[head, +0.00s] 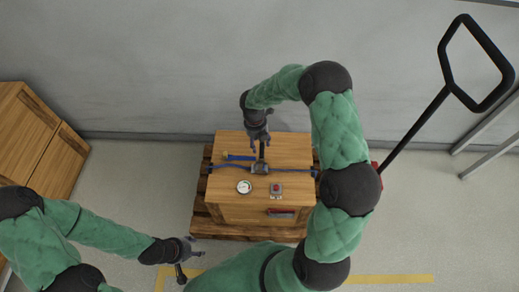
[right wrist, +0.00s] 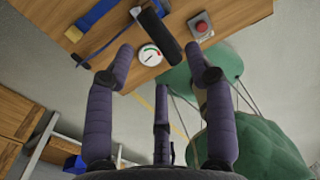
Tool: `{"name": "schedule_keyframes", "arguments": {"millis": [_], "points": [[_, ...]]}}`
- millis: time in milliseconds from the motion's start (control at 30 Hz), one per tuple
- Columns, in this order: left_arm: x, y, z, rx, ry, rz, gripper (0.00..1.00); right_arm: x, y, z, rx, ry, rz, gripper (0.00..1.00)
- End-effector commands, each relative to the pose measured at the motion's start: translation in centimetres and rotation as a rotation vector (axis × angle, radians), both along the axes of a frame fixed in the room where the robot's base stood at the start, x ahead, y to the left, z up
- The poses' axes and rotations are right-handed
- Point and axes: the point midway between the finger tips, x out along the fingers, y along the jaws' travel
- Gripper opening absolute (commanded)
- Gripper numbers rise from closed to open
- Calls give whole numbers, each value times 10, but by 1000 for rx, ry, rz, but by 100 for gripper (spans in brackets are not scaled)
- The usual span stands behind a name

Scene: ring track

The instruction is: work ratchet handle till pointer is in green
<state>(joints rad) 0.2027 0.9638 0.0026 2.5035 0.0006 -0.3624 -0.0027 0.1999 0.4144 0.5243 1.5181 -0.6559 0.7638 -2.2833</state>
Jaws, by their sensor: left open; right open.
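A ratchet (head: 260,168) sits on top of a wooden crate (head: 225,150), with a blue strap (head: 228,166) running through it. Its black handle (head: 262,151) points toward the wall; in the right wrist view the dark handle (right wrist: 160,35) lies beyond my fingertips. A white round gauge (head: 244,187) is on the crate; in the right wrist view the gauge (right wrist: 150,55) shows coloured arcs, but the pointer is too small to read surely. My right gripper (head: 259,145) is open at the handle's end, not closed on it. My left gripper (head: 190,257) is open and empty, left of the crate's front.
A grey box with a red button (head: 276,189) stands right of the gauge. The crate rests on a pallet (head: 203,222). A black pallet-truck handle (head: 430,120) rises at right. More wooden crates (head: 45,140) stand at left. Floor left of the pallet is clear.

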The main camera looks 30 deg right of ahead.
Motion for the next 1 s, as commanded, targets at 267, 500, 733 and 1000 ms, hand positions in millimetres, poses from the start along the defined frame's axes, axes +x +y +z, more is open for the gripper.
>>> {"name": "schedule_keyframes", "arguments": {"millis": [267, 500, 733, 1000], "points": [[0, 0, -16, 0, 0, 0, 53, -2, -3, -38, 0, 0, -1, 54], [0, 0, -18, 0, -1, 0, 53, -2, -4, -45, 0, -2, -1, 54], [0, 0, -18, 0, -1, 0, 53, -2, -4, -44, 0, -2, -1, 43], [0, 0, -18, 0, -1, 0, 53, -2, -4, -45, 0, -1, -1, 0]]}}
